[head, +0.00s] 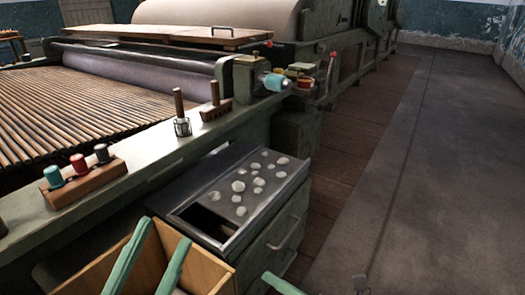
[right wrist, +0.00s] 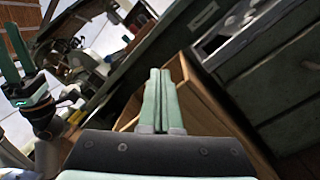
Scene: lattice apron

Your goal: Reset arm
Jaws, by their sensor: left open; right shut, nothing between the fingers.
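My left gripper (head: 167,231) is at the bottom of the head view. Its two green fingers are apart with nothing between them, in front of an open wooden box (head: 208,268). My right gripper (head: 270,276) barely shows at the bottom edge of the head view, right of the box. In the right wrist view, its green fingers (right wrist: 160,72) are pressed together and empty, with the wooden box (right wrist: 207,110) behind them. My left gripper (right wrist: 17,52) also shows at the left of that view.
A grey metal cabinet (head: 291,213) with white lumps on its top stands beyond the box. A long machine bench (head: 135,157) holds a wooden rack of colored spools (head: 85,184) and upright handled tools (head: 181,125). Open floor (head: 430,170) lies at the right.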

